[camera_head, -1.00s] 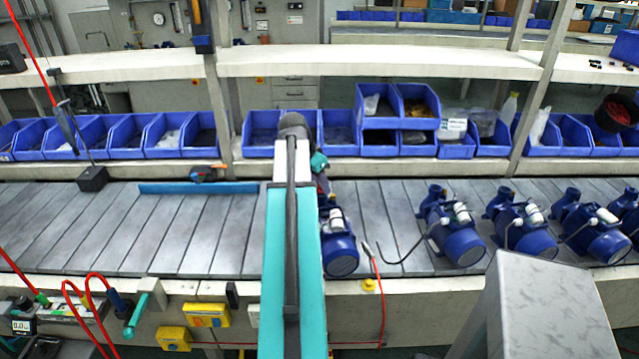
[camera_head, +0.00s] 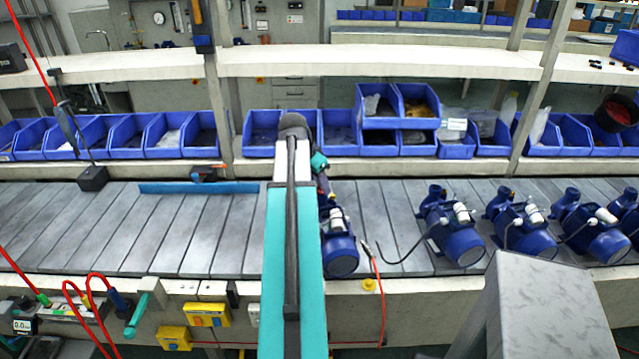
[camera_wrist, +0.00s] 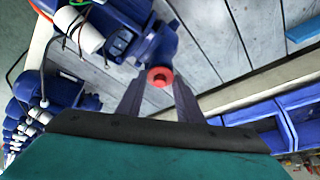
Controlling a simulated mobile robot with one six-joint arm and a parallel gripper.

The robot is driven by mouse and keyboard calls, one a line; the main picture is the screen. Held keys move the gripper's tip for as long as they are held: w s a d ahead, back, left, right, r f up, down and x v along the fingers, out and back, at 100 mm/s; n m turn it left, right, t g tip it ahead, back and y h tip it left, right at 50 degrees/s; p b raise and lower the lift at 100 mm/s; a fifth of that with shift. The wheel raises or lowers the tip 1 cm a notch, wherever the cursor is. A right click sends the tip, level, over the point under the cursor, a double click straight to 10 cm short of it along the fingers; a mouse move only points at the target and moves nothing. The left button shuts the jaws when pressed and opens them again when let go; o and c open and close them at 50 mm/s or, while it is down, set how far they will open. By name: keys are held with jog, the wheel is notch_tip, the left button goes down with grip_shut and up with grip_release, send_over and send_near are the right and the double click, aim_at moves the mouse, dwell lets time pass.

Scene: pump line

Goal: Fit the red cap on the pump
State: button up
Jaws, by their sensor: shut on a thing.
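The red cap (camera_wrist: 160,77) is a small ring-like piece with a darker centre, seen in the wrist view between the fingertips of my gripper (camera_wrist: 158,85). My gripper is shut on it. A blue pump (camera_wrist: 125,18) with a white cylinder and wires lies just beyond the cap. The cap overlaps the near end of the pump's blue neck; I cannot tell whether they touch. In the head view this pump (camera_head: 340,255) lies on the line, partly behind my teal arm.
Several more blue pumps (camera_head: 452,232) lie along the grey slatted line (camera_head: 190,235) to the right. Blue bins (camera_head: 338,143) stand behind the line under a white shelf (camera_head: 380,63). A grey box-like block (camera_head: 550,305) stands at the front right. The line's left part is mostly clear.

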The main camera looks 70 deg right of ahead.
jog(key=shift+f, duration=0.45)
dwell(1.0)
jog(key=o, duration=1.1)
jog(key=shift+c, duration=0.2)
jog(key=s+p+v, duration=0.1)
jog(key=p+v, duration=0.2)
jog(key=v, duration=0.3)
jog(key=shift+w, duration=0.45)
jog(key=shift+r, duration=0.15)
jog(key=b+v, duration=0.3)
jog(key=v, duration=1)
jog(key=shift+r, duration=0.25)
dwell(0.9)
